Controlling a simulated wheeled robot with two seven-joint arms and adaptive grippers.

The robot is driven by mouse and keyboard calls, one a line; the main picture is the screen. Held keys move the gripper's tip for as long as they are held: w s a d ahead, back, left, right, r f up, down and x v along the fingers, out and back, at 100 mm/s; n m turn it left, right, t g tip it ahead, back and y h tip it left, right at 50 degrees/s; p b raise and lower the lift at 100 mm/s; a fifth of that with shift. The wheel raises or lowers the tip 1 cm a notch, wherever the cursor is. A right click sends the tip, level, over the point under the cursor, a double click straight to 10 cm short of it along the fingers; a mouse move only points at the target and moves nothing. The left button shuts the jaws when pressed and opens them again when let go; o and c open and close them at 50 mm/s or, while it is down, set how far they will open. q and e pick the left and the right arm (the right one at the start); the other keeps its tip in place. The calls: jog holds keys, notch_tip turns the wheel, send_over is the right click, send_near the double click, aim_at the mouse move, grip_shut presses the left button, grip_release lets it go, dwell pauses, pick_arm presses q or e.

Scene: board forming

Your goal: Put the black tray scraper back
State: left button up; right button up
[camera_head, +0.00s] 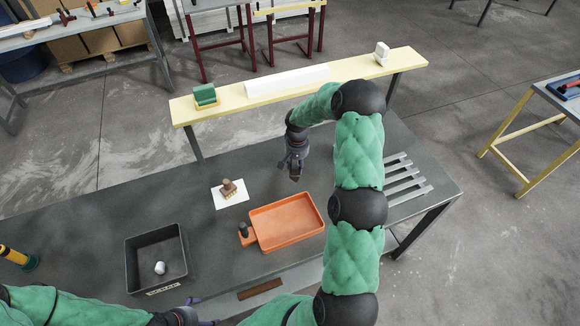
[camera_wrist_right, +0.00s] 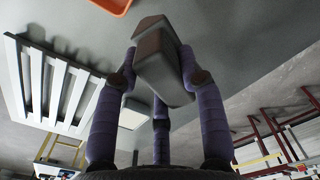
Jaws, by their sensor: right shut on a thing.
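My right gripper (camera_head: 294,172) is above the table between the orange tray and the long shelf. It is shut on a grey and brown block-like tool, which shows well in the right wrist view (camera_wrist_right: 162,62) between my purple fingers; I take it to be the scraper. In the head view the tool is small and mostly hidden by the fingers. A black tray (camera_head: 130,262) stands at the front left with a small white lump (camera_head: 160,268) in it. My left gripper (camera_head: 192,314) is at the bottom edge, partly cut off; its fingers are unclear.
An orange tray (camera_head: 322,222) with a dark-knobbed orange piece (camera_head: 246,236) at its left lies mid-table. A brown stamp-like piece (camera_head: 229,188) stands on white paper (camera_head: 238,201). The pale shelf (camera_head: 225,102) carries green, long white and small white blocks. Metal slats (camera_head: 403,180) lie right.

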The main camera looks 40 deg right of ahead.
jog(key=shift+w+d+f+p, duration=0.3)
jog(key=shift+w+f, duration=0.7)
jog(key=shift+f, duration=0.6)
jog(key=shift+w+d+f+p, duration=0.3)
jog(key=shift+w+f, duration=0.7)
jog(key=shift+f, duration=0.55)
jog(key=shift+w+d+f+p, duration=0.2)
jog(key=shift+w+d+f, duration=0.2)
jog(key=shift+w+f, duration=0.9)
jog(key=shift+s+f, duration=0.35)
jog(key=shift+f+b, duration=0.2)
jog(key=shift+b, duration=0.1)
jog(key=o, duration=1.1)
jog(key=shift+r, duration=0.1)
jog(key=shift+r, duration=0.1)
